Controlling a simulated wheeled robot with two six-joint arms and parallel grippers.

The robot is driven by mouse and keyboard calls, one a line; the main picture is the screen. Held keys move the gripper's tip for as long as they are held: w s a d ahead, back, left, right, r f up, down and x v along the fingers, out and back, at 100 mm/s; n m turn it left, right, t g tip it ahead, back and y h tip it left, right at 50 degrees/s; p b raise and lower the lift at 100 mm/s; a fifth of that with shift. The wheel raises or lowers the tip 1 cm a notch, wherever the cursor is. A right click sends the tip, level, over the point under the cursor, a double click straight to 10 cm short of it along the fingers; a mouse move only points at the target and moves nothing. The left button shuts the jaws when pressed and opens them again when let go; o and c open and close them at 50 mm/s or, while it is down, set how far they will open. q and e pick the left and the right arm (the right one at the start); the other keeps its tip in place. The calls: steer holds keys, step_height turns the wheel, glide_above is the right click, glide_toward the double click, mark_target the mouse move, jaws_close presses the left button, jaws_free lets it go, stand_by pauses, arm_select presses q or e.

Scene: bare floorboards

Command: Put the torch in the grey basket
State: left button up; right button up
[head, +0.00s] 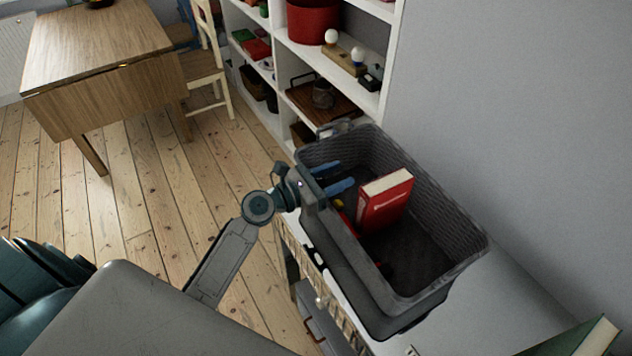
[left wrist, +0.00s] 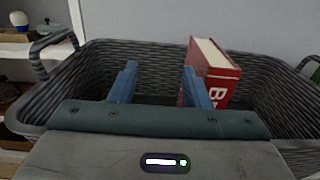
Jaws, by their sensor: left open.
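The grey basket (head: 445,225) is a woven, open-topped box on a white surface against the wall. Its rim and back wall also fill the left wrist view (left wrist: 270,73). My left gripper (head: 342,177) reaches over the basket's near-left rim, its blue fingers apart with nothing between them. The fingers also show in the left wrist view (left wrist: 160,78). A small yellow and red item (head: 340,204) shows in the basket just below the gripper, mostly hidden; I cannot tell whether it is the torch. No torch is clearly visible elsewhere. My right gripper is not in view.
A red book (head: 388,200) stands in the basket beside the fingers. A green book (head: 575,342) lies at the lower right. A white shelf (head: 285,45) with assorted items stands behind, and a wooden table (head: 95,45) is at the far left. The floorboards between are clear.

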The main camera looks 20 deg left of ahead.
arm_select(q)
steer(key=b+v, duration=0.4)
steer(key=v, duration=0.8)
steer(key=shift+r, duration=0.25)
steer(key=shift+d, duration=0.1)
